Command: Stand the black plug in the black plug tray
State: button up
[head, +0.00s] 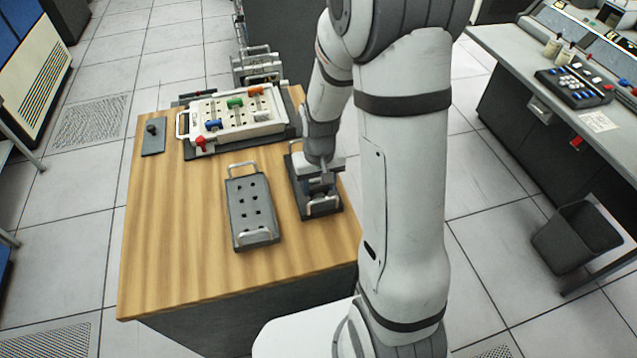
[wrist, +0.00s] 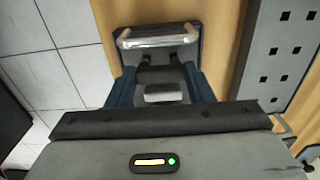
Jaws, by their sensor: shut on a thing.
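My gripper (wrist: 163,70) is low over a dark tray (wrist: 195,48) with a metal handle at its end. This tray also shows in the head view (head: 327,211), right of a grey tray with square holes. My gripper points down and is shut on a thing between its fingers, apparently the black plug. The fingers and the arm hide most of it, so its tilt and whether it touches the tray cannot be told.
The grey tray with holes (head: 236,196) lies close on the left, empty. A pale plugboard (head: 222,133) with coloured plugs stands behind. A dark knob (head: 151,128) is on a small plate at the far left. The wooden table's (head: 175,250) front left is clear.

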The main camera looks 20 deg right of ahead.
aim_at(319, 187)
jog(key=shift+s+f+b, duration=0.1)
jog(key=shift+f+b, duration=1.1)
jog(key=shift+f, duration=0.2)
dwell(1.3)
jog(key=o, duration=0.9)
jog(key=shift+r, duration=0.15)
notch_tip(319, 187, up, 8)
jog(key=shift+f, duration=0.2)
jog(key=shift+r, duration=0.1)
